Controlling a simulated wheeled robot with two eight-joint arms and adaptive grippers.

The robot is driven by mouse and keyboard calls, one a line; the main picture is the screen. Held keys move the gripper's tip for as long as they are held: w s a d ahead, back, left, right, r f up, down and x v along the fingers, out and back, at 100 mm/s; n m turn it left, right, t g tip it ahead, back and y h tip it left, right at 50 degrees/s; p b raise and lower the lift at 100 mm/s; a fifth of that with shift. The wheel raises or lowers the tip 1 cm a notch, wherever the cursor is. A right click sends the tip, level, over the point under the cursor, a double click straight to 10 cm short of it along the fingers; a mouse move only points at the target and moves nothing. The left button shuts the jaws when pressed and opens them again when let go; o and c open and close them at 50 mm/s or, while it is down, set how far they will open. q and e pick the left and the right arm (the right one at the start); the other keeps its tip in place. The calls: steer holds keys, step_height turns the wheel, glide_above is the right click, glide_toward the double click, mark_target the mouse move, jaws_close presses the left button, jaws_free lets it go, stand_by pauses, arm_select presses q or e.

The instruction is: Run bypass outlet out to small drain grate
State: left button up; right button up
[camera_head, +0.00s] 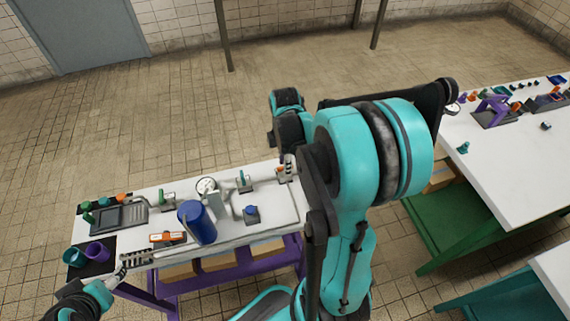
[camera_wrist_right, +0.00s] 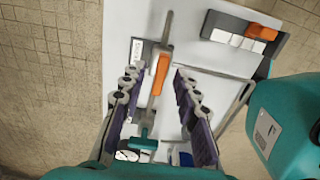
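Pipework with several small valves runs along the white workbench (camera_head: 163,195). In the right wrist view, a grey pipe (camera_wrist_right: 166,35) carries an orange part (camera_wrist_right: 160,75) and a teal handle (camera_wrist_right: 146,128). My right gripper (camera_wrist_right: 155,82) is open, its fingers apart on either side of this pipe; it also shows at the bench's right end in the head view (camera_head: 287,169), partly hidden by my arm. A dark grey tray-like fixture (camera_head: 120,216) lies at the bench's left; I cannot tell whether it is the small drain grate. My left gripper (camera_head: 132,262) is near the front left edge, its opening unclear.
A blue cylinder (camera_head: 197,222), a round gauge (camera_head: 206,186) and an orange-and-white piece (camera_head: 167,237) stand mid-bench. Another white table (camera_head: 500,150) stands right.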

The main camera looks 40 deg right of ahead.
jaws_close()
steer(key=shift+m, duration=0.3)
steer(key=m, duration=0.3)
steer(key=shift+p, duration=0.3)
steer(key=m, duration=0.3)
steer(key=shift+m, duration=0.3)
steer(key=m+p, duration=0.1)
steer(key=m, duration=0.9)
steer(key=shift+m, duration=0.4)
